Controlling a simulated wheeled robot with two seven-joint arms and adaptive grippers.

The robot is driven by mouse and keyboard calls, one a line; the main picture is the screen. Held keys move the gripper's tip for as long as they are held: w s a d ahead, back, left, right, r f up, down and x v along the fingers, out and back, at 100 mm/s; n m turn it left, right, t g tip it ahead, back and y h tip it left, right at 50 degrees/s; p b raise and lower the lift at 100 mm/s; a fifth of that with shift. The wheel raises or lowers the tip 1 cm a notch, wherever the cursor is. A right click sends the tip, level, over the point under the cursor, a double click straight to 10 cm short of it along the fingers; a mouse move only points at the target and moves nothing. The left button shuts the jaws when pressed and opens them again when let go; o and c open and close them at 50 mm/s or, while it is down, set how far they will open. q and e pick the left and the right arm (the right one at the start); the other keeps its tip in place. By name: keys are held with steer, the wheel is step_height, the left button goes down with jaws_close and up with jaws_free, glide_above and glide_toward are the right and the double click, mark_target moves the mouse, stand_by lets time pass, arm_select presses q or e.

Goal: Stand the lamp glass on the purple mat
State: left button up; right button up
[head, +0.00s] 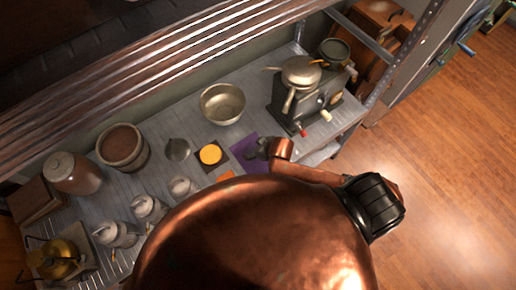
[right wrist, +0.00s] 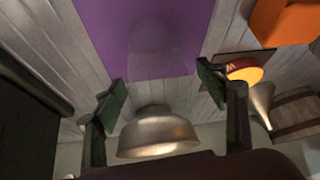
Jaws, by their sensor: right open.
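A faint, see-through shape, the lamp glass (right wrist: 155,50), shows against the mat there, ahead of and between my right fingers (right wrist: 162,88). These fingers are spread apart, with a visible gap between them. I cannot tell whether the glass touches the mat or a finger. I cannot make out the glass in the head view. My left gripper is not in view.
A metal bowl (head: 222,103) stands behind the mat. A yellow disc (head: 210,154) on a dark square and an orange item (head: 226,176) lie left of it. A dark machine (head: 312,100) stands right. Several jars and pots crowd the left. My copper body hides the front.

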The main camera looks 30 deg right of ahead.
steer(key=p+v, duration=0.1)
steer(key=v, duration=1)
steer(key=shift+r, duration=0.2)
steer(key=shift+d+f, duration=0.1)
steer(key=shift+d, duration=0.05)
